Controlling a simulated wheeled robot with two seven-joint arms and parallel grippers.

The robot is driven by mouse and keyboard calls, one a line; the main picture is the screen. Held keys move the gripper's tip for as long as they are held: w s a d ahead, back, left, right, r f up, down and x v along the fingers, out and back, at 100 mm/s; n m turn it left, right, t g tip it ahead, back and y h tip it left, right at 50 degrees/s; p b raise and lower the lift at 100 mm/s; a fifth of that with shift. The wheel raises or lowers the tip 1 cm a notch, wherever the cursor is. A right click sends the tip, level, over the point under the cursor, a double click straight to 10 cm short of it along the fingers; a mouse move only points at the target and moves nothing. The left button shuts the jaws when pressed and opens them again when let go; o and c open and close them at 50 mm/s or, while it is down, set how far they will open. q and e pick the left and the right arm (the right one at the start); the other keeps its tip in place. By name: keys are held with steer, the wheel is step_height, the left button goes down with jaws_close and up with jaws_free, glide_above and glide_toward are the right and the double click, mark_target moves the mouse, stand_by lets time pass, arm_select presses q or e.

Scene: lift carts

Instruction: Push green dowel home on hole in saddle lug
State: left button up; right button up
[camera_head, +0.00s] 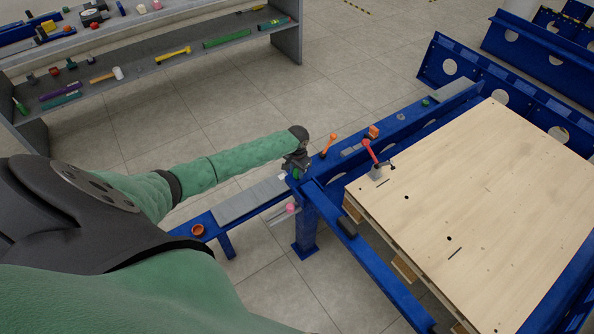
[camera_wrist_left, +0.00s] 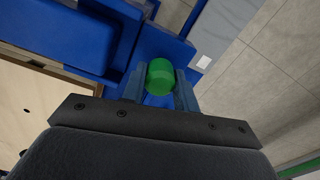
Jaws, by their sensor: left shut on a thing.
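My left gripper (camera_head: 297,172) is over the near corner of the blue cart frame, at the end of the green arm. In the left wrist view the left gripper (camera_wrist_left: 160,92) is shut on the green dowel (camera_wrist_left: 160,74), whose round end faces the camera. Blue metal (camera_wrist_left: 160,42) lies beyond the dowel. The dowel's far end is hidden, so I cannot tell whether it sits in a hole. The saddle lug and its hole cannot be made out clearly behind the fingers. My right gripper is not in view.
An orange-handled tool (camera_head: 329,143) and an orange block (camera_head: 373,131) are on the blue beam near the gripper. A red-handled clamp (camera_head: 372,155) stands at the wooden panel's (camera_head: 480,210) corner. A small orange cup (camera_head: 198,230) sits at the left beam end. A shelf (camera_head: 150,65) holds tools behind.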

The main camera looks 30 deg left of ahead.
arm_select(q)
steer(key=shift+f+b, duration=0.35)
steer(key=shift+f, duration=0.6)
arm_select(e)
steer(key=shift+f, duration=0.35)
arm_select(q)
steer(key=o, duration=1)
steer(key=shift+o, duration=0.2)
step_height(320, 180, up, 6)
steer(key=shift+r+b, duration=0.1)
steer(key=shift+b, duration=0.7)
steer(key=shift+r, duration=0.75)
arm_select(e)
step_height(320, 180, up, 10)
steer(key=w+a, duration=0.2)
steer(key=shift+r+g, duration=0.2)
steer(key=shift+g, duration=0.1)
